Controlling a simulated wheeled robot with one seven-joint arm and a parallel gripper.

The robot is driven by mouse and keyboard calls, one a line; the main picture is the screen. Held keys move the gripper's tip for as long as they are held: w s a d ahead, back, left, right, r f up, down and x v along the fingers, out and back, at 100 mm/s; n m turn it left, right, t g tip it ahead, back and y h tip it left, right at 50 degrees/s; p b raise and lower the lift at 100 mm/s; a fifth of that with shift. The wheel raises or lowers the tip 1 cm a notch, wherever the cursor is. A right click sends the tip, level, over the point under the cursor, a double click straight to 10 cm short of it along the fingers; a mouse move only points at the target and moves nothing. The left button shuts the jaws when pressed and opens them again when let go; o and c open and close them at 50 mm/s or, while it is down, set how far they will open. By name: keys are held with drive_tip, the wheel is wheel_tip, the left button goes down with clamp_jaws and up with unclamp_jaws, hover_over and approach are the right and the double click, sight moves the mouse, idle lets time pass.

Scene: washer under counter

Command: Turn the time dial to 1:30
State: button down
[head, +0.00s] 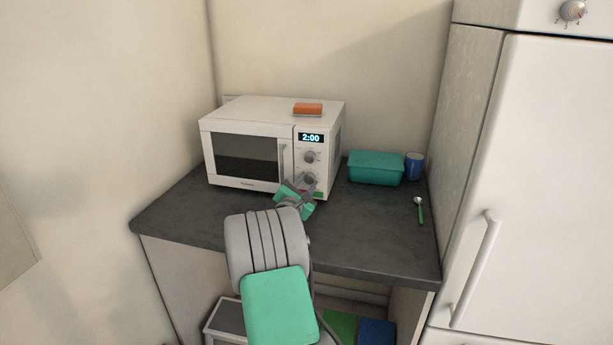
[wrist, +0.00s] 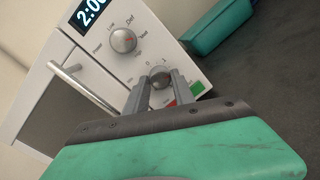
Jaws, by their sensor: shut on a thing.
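A white microwave (head: 240,116) stands on the dark counter, its door shut. Its display (head: 311,138) reads 2:00. The upper dial (head: 309,157) has power-style labels around it in the wrist view (wrist: 123,40). The lower dial (wrist: 160,78), marked 0 and 1 at its top, is the time dial by its place; it also shows in the head view (head: 310,179). My gripper (wrist: 161,90) is shut on the lower dial, one finger on each side. The fingers hide parts of the dial's markings. Red and green buttons (wrist: 182,98) sit just below it.
An orange sponge-like block (head: 308,108) lies on top of the microwave. A teal container (head: 376,168), a blue cup (head: 414,165) and a green-handled spoon (head: 419,210) are on the counter (head: 190,215) to the right. The microwave's door handle (wrist: 83,88) juts out left of the dials.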

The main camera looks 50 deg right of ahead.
drive_tip(key=shift+r+n+p, duration=0.1)
drive_tip(key=shift+n+p, duration=1.3)
drive_tip(key=shift+n, duration=0.3)
drive_tip(key=c, duration=1.1)
unclamp_jaws()
drive_tip(key=shift+o, duration=0.2)
drive_tip(key=v, duration=0.4)
drive_tip(key=b+v, duration=0.1)
drive_tip(key=v, duration=0.3)
drive_tip(key=shift+d+f, duration=0.1)
drive_tip(key=shift+f, duration=0.1)
